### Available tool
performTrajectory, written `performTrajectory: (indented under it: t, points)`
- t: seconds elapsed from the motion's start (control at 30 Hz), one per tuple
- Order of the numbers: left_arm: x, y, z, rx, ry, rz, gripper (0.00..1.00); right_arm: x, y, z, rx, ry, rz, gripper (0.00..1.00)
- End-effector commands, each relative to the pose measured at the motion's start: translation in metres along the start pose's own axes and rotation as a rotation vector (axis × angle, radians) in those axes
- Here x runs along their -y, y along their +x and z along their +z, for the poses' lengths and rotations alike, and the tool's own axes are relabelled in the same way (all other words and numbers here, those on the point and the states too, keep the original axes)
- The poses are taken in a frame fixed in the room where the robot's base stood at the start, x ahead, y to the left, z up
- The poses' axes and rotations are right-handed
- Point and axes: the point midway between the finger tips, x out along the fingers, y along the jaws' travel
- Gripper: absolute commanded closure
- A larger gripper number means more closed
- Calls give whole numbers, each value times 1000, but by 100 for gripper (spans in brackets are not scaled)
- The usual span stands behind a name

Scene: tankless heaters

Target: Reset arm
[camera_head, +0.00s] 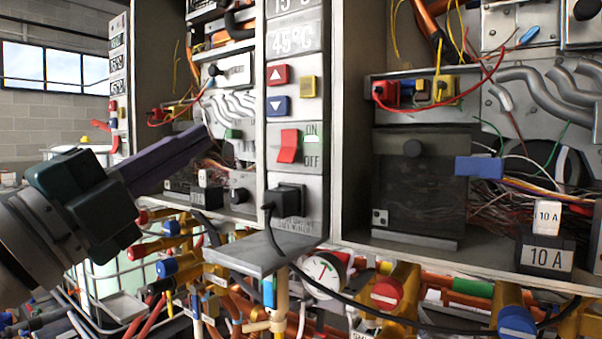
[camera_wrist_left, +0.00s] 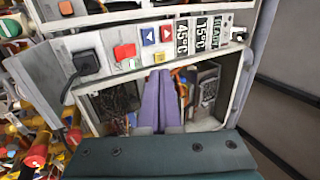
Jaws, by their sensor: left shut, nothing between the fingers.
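My left gripper (camera_head: 205,140) comes in from the left in the head view. Its dark purple fingers are together with nothing between them, and they point up and right in front of the open heater cabinet. In the left wrist view the purple fingers (camera_wrist_left: 168,78) lie side by side, shut, over the cabinet opening just past the control strip. The gripper looks apart from the panel, though the exact gap is hard to tell. My right gripper does not show in either view.
The control panel (camera_head: 295,100) carries a red switch (camera_head: 288,146), blue and red arrow buttons, and a black plug (camera_head: 287,201) with a cable. A grey shelf (camera_head: 262,254) juts out below. Valves, a gauge (camera_head: 324,272) and pipes crowd underneath. A 10 A block (camera_head: 545,254) sits right.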

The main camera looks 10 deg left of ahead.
Motion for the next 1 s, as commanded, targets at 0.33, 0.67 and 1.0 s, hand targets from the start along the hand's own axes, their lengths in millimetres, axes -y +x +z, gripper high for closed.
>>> performTrajectory:
  t: [0.33, 0.67, 1.0]
  points:
    - [-74, -54, 26, 409, -431, 283, 100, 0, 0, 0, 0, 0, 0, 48]
    - [-175, -245, -41, 1179, -1061, 888, 100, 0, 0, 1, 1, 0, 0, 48]
    - [-98, -291, -96, 1475, -1190, 1152, 100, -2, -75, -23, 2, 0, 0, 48]
